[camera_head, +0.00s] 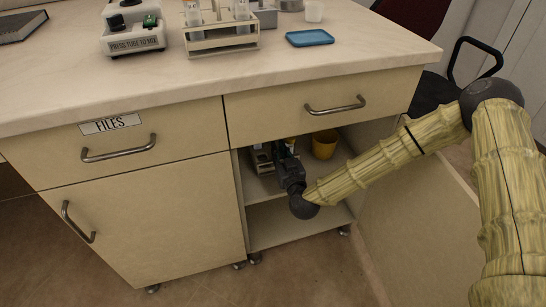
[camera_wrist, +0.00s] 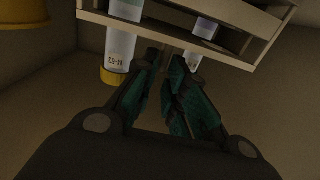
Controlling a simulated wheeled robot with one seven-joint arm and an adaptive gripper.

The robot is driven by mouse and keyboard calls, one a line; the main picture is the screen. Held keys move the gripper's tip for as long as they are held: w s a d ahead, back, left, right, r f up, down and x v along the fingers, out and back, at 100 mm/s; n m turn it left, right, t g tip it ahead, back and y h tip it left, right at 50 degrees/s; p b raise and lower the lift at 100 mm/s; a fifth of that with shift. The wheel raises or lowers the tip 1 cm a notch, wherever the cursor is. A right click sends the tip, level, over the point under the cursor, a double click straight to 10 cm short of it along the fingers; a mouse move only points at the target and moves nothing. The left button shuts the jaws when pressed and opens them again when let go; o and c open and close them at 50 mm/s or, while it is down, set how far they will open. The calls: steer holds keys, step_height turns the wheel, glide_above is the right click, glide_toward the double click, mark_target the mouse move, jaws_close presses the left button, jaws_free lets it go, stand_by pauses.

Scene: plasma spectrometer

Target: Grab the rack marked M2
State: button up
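A pale beige rack (camera_head: 261,158) stands on the upper shelf of the open cabinet, partly hidden by my gripper. No M2 mark is readable. My gripper (camera_head: 283,150) reaches into the shelf. In the wrist view its teal-padded fingers (camera_wrist: 164,62) are close together at the rack's middle. Whether they grip a part of it is too dark to tell.
A yellow cup (camera_head: 324,145) stands right of the rack on the shelf (camera_head: 262,186). The drawer (camera_head: 300,104) is above, and the cabinet side wall is to the right. Another rack (camera_head: 222,43) with tubes, a blue tray (camera_head: 310,38) and a device (camera_head: 133,30) are on the countertop.

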steer(key=x, duration=0.1)
steer(key=b+x, duration=0.1)
steer(key=x, duration=0.1)
steer(key=b+x, duration=0.1)
steer(key=shift+w+a+f, duration=0.15)
steer(key=shift+w+f, duration=0.2)
steer(key=shift+w, duration=0.05)
steer(key=shift+w+a, duration=0.2)
steer(key=shift+w, duration=0.25)
steer(key=shift+r, duration=0.1)
steer(key=shift+c, duration=0.3)
jaws_close()
steer(key=shift+r, duration=0.1)
